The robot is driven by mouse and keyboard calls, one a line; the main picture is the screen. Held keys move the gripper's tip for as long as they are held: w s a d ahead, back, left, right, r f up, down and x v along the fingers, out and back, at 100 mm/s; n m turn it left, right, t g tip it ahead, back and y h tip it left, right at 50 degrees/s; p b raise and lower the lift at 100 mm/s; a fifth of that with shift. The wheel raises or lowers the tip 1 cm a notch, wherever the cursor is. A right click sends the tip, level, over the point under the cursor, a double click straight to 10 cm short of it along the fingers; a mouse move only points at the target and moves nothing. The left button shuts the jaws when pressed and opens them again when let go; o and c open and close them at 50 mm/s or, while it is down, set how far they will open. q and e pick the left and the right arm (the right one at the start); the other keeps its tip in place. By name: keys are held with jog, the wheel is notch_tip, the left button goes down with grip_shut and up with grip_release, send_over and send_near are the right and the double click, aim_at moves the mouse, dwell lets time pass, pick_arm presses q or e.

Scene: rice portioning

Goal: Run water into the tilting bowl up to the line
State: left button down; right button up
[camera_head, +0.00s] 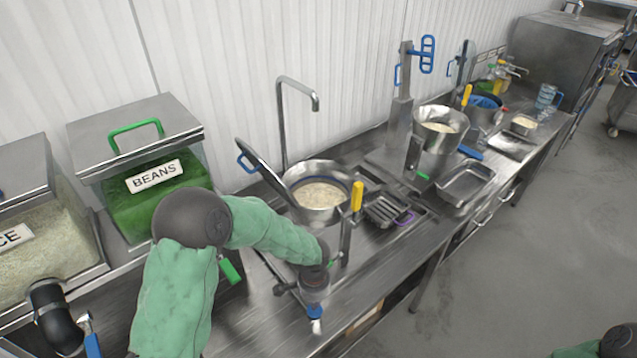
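The tilting bowl (336,207) is a round steel pan holding pale grains, with a dark blue line around its inner wall. Its lid stands raised at the left, with a blue handle. A tall gooseneck tap (283,110) rises behind the bowl, its spout above the bowl's rear edge. No stream shows under the spout, and I cannot tell how much water is in the bowl. My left gripper (315,312) is low in front of the bowl, beside a blue-and-white part at the counter's front. Its fingers are too small and dark to read. My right gripper is out of view.
A yellow handle (357,196) stands right of the bowl. A bean bin (160,207) and a rice bin (50,240) stand at the left.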

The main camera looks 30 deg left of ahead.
pick_arm(q)
jog(key=shift+s+f+b, duration=0.1)
jog(key=shift+f+b, duration=1.4)
jog(key=shift+f, duration=0.15)
dwell(6.3)
